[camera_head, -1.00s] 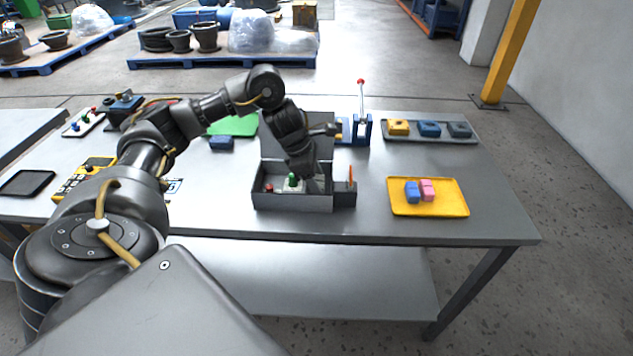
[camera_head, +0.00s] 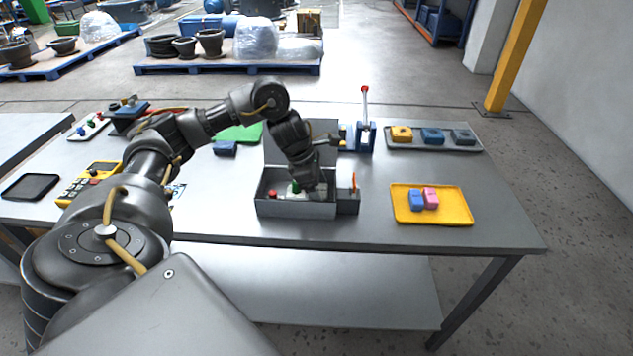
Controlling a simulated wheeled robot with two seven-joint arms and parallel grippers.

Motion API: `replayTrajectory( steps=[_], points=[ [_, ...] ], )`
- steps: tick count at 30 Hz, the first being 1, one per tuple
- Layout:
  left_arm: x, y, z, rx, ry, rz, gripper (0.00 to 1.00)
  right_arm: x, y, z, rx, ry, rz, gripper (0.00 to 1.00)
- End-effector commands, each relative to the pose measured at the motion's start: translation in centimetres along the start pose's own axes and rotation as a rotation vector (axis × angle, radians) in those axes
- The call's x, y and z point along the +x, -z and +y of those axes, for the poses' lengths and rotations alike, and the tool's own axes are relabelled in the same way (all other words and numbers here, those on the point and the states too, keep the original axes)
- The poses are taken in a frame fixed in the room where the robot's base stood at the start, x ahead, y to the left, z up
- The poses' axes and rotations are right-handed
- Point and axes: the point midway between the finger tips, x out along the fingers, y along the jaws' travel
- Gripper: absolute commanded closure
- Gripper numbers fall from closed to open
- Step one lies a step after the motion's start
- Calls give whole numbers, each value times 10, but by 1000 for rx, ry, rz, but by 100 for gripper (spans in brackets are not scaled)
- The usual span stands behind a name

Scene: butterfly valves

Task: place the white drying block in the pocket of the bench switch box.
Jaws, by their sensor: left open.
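The grey bench switch box (camera_head: 295,209) stands open on the bench, its lid raised at the back. Inside are a red button (camera_head: 273,194), a green button (camera_head: 296,187) and a pale panel, partly covered by my left gripper. My left gripper (camera_head: 317,191) is open and points down into the right part of the box. A small grey side compartment (camera_head: 348,206) with an upright orange piece joins the box's right end. A white piece (camera_head: 344,181) shows there, beside the gripper; I cannot tell if it is the drying block or how it sits. My right gripper is not in view.
A yellow tray (camera_head: 456,209) with a blue and a pink block lies to the right. A grey tray (camera_head: 433,147) with three blocks lies behind it. A red-tipped lever (camera_head: 365,120) stands behind the box. The bench's front right is clear.

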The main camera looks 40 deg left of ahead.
Motion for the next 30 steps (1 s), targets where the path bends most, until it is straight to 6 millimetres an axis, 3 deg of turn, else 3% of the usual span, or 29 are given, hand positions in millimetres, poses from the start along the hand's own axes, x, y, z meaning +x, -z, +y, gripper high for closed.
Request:
replayTrajectory(
  steps=[5, 12, 18, 30],
  points=[
    [-24, -2, 1, 1, -5, -1, 24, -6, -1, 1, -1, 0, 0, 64],
    [-78, -2, 1, 1, -6, -1, 24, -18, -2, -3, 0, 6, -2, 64],
    [-110, -2, 1, 1, -3, -1, 24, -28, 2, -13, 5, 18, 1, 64],
    [-122, -1, 0, 1, 0, 0, 24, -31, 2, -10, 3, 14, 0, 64]
  ],
)
